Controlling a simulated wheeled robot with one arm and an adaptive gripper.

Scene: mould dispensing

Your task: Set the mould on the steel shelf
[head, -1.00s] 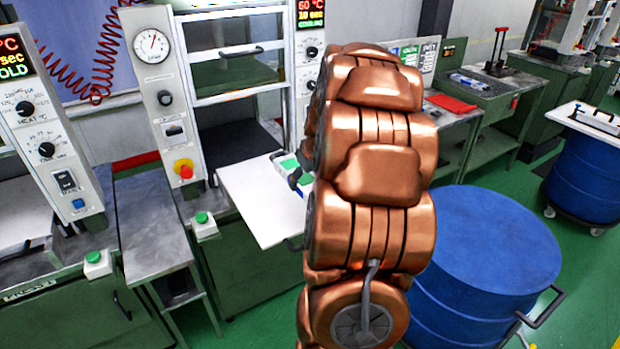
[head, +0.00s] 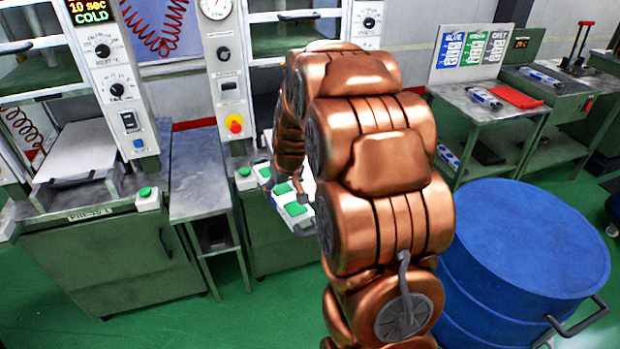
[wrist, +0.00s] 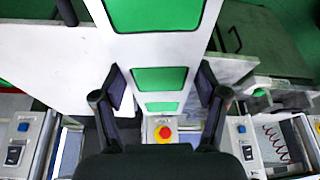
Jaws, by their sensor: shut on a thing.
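The mould (wrist: 160,50), a white plate with green rectangular inserts, lies between the dark fingers of my gripper (wrist: 162,98), which is shut on it. In the head view the mould (head: 292,209) shows left of my copper arm, at the front of the middle press. My arm hides part of it and most of the gripper. A grey steel side table (head: 199,175), which looks like the steel shelf, stands left of the mould, between the two presses. Its visible top is bare, and a lower level shows beneath it.
The left press (head: 118,95) has a white plate (head: 80,150) in it. The middle press panel (head: 225,85) has a red button. A blue drum (head: 530,240) stands at right. A bench (head: 490,105) holds a red item and small tools. Green floor is clear in front.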

